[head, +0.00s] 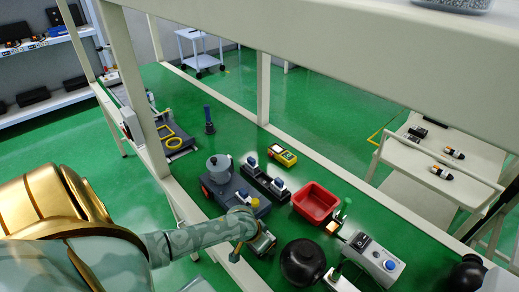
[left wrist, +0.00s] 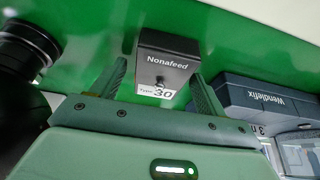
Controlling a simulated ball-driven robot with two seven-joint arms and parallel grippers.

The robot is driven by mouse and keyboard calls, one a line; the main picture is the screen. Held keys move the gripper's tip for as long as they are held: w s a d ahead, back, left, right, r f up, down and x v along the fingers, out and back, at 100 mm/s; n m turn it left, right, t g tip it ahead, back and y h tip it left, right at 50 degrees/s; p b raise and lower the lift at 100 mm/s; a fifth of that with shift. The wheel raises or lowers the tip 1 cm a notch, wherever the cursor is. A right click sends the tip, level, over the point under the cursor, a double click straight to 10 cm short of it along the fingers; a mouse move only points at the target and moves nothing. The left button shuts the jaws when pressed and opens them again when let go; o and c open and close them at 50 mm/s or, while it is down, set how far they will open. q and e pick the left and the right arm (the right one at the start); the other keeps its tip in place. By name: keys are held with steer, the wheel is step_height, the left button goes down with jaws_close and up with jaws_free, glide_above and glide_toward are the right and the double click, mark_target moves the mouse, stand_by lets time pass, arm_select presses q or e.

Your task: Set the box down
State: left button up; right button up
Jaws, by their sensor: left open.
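A dark box labelled "Nonafeed" (left wrist: 168,52) stands on the green surface in the left wrist view, with a white label reading 30. My left gripper (left wrist: 160,74) is open, with one finger on each side of the box. I cannot tell whether the fingers touch it. In the head view my left gripper (head: 263,246) is low over the green bench, at the near side of the grey machine. I cannot make out the box there. My right gripper is not in view.
A grey machine (head: 222,186), a red bin (head: 316,203), a yellow meter (head: 283,155), a black round object (head: 303,262) and a grey control box (head: 376,260) crowd the bench. A "Wendlefix" case (left wrist: 262,98) is close right of the gripper. Pale frame posts (head: 263,90) rise around the bench.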

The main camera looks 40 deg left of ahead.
arm_select(q)
steer(key=p+v, duration=0.5)
steer(key=v, duration=0.7)
steer(key=shift+w, duration=0.1)
